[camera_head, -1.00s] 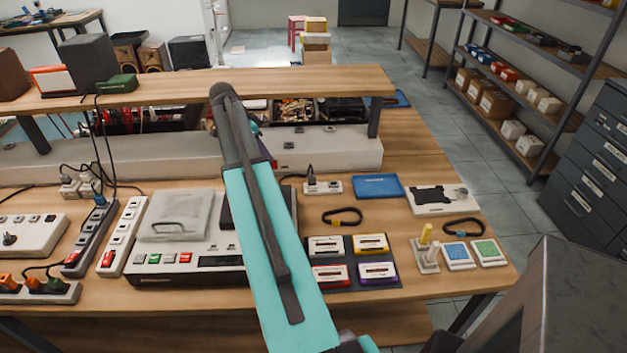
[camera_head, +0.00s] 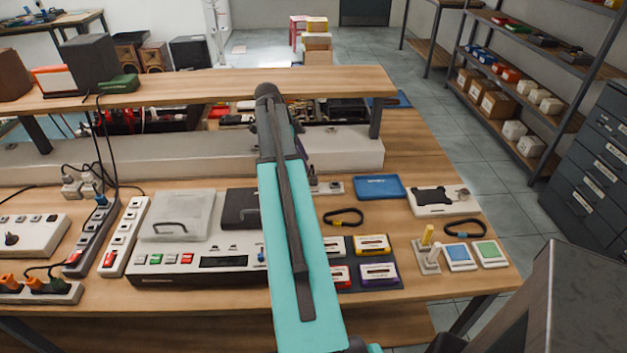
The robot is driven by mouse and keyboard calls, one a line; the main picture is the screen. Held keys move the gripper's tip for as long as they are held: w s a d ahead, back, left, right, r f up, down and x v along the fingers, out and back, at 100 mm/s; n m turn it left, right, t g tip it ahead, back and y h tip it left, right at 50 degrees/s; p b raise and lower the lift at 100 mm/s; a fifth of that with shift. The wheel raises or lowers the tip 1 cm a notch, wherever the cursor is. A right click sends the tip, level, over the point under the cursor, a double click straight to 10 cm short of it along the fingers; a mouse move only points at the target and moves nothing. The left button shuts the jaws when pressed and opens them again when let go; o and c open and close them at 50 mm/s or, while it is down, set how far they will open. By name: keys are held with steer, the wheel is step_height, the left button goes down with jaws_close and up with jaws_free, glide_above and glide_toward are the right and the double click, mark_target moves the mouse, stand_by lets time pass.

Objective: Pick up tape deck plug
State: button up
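The tape deck (camera_head: 165,262) is a pale unit with coloured buttons and a dark display, on the bench left of my arm. A short white power strip (camera_head: 332,188) lies behind it, just right of my arm, which covers its left part. A small dark shape shows at the strip's left end by the arm's edge; I cannot tell whether it is the plug there or part of my gripper. No label marks the tape deck plug. My teal and dark arm reaches over the bench; my gripper's fingers are hidden from this camera.
A long power strip (camera_head: 124,236) and a dark strip with plugs (camera_head: 91,240) stand left of the deck. Cassettes on a dark mat (camera_head: 351,285), a cable loop (camera_head: 343,217) and a blue case (camera_head: 380,187) lie right of my arm. A raised wooden shelf (camera_head: 190,84) spans the back.

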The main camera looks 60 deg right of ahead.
mark_target(313, 176)
steer(key=shift+x, duration=0.8)
steer(key=shift+s+f+p, duration=0.35)
steer(key=shift+f+p, duration=0.25)
steer(key=shift+f, duration=0.1)
steer(key=shift+s+f+p, duration=0.4)
steer(key=shift+f+p, duration=0.15)
steer(key=shift+f, duration=0.15)
steer(key=shift+x, duration=1.1)
steer(key=shift+w+d, duration=0.1)
jaws_close()
steer(key=shift+r, duration=0.2)
